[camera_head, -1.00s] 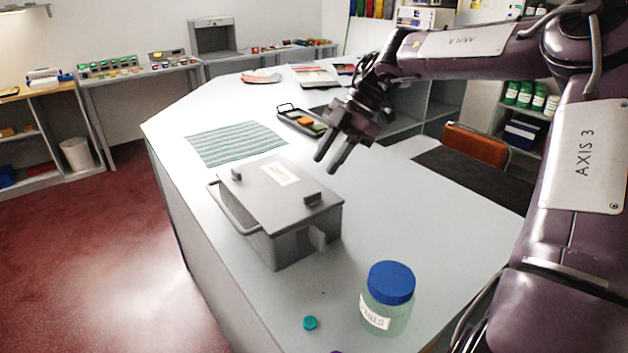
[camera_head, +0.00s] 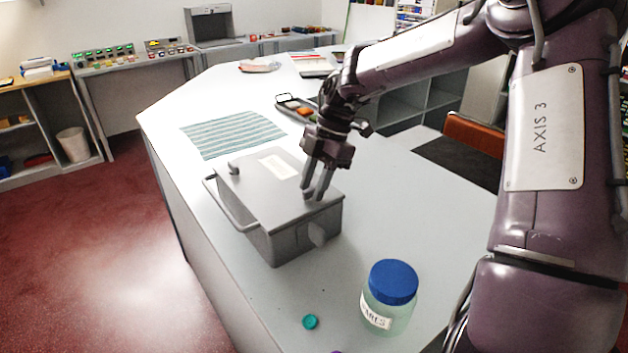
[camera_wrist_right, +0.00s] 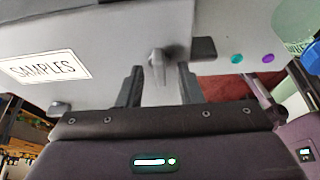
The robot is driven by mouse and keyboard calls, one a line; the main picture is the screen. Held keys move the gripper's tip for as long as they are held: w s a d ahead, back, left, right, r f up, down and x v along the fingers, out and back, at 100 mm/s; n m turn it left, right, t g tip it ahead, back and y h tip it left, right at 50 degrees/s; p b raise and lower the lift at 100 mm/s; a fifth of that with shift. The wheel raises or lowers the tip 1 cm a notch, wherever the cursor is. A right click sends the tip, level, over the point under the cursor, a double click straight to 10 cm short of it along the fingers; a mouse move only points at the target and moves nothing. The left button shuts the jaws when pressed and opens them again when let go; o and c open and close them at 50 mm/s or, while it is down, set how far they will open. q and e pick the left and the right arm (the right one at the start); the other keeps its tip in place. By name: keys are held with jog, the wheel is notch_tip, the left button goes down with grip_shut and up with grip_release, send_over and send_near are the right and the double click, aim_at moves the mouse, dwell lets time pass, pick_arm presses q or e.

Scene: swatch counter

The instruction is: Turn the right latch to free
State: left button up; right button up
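A grey lidded box (camera_head: 262,208) stands on the white counter. Its right latch sits at the lid's right end, mostly hidden by my right gripper (camera_head: 312,194) in the head view. In the right wrist view the latch (camera_wrist_right: 157,62) appears as a small grey lever between the two dark fingers, with gaps to both sides. My right gripper is open, pointing down at the lid; whether it touches the latch I cannot tell. The left latch (camera_head: 236,168) is a small block at the lid's other end. My left gripper is not in view.
A jar with a blue lid (camera_head: 393,283) and a teal cap (camera_head: 310,322) stand in front of the box. A striped cloth (camera_head: 232,134) lies behind it. A bar handle (camera_head: 228,208) runs along the box's left side. The counter right of the box is clear.

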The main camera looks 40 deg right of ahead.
grip_shut()
jog(key=shift+m, duration=0.3)
jog(key=m+t+b, duration=0.1)
jog(key=m, duration=0.3)
jog(key=shift+s+a+t, duration=0.1)
jog(key=shift+t, duration=0.3)
jog(key=m, duration=0.2)
jog(key=m+t+h+b, duration=0.1)
jog(key=m, duration=0.1)
jog(key=shift+s+h, duration=0.1)
jog(key=shift+h, duration=0.2)
jog(key=m, duration=0.2)
jog(key=m+t+h+b, duration=0.1)
jog(key=m, duration=0.1)
jog(key=shift+a+m+h, duration=0.15)
jog(key=shift+m+h, duration=0.15)
jog(key=shift+m, duration=0.1)
jog(key=m, duration=0.2)
jog(key=m+h+b, duration=0.1)
jog(key=m, duration=0.1)
jog(key=shift+a+h, duration=0.1)
jog(key=shift+h, duration=0.2)
jog(key=shift+m, duration=0.3)
